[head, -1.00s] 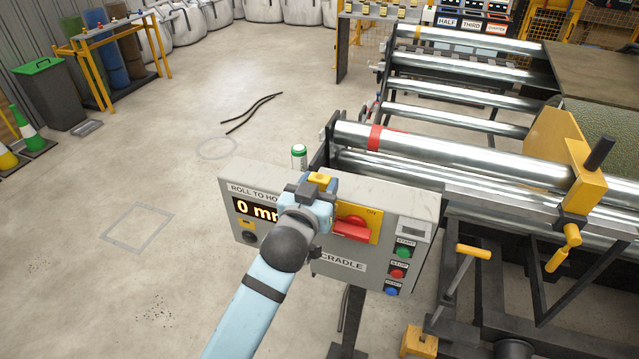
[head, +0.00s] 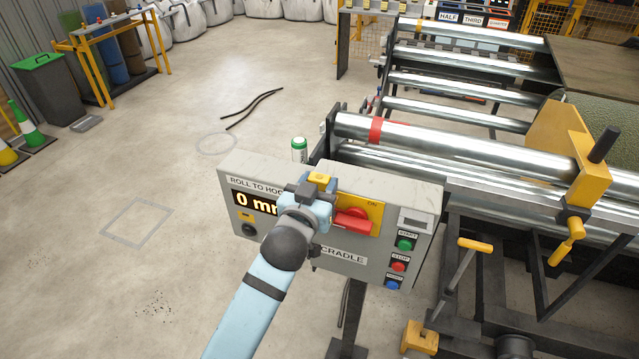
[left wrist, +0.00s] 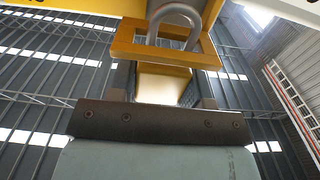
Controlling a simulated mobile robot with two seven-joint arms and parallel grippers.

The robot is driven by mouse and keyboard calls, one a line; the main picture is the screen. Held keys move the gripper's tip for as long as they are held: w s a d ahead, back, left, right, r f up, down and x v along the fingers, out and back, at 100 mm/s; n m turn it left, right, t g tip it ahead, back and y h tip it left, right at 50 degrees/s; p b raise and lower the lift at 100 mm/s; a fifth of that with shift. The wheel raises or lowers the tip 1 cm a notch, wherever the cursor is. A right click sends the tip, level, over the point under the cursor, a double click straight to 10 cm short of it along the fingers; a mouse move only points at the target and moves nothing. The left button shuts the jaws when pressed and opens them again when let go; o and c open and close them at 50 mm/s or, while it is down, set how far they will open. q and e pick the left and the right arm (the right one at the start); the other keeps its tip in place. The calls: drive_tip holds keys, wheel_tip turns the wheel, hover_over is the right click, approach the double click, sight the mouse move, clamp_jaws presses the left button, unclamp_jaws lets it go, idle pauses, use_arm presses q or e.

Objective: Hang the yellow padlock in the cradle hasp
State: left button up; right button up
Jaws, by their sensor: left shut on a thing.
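My left gripper (head: 312,188) is shut on the yellow padlock in front of the cradle control box (head: 275,228). In the left wrist view the padlock body (left wrist: 165,86) sits between the two fingers, and its grey shackle (left wrist: 176,14) arches above. A yellow rectangular frame (left wrist: 165,54), which looks like the hasp, crosses in front of the shackle. In the head view a yellow piece (head: 320,178) shows just past the fingers, mostly hidden by the gripper. My right gripper is not in view.
The red switch handle (head: 352,220) is close to the right of my gripper. START, STOP and blue buttons (head: 398,266) are farther right. A green-and-white can (head: 299,149) stands behind the box. Steel rollers (head: 450,150) extend right. The floor at left is mostly clear.

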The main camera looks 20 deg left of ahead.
use_arm(q)
drive_tip(key=shift+s+d+f+b, duration=0.1)
drive_tip(key=shift+f+b, duration=0.05)
drive_tip(key=shift+f, duration=0.25)
drive_tip(key=shift+s+d+f+b, duration=0.1)
drive_tip(key=shift+f+b, duration=0.05)
drive_tip(key=shift+f, duration=0.2)
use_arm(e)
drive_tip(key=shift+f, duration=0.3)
use_arm(q)
drive_tip(key=o, duration=1)
drive_tip(key=shift+o, duration=0.2)
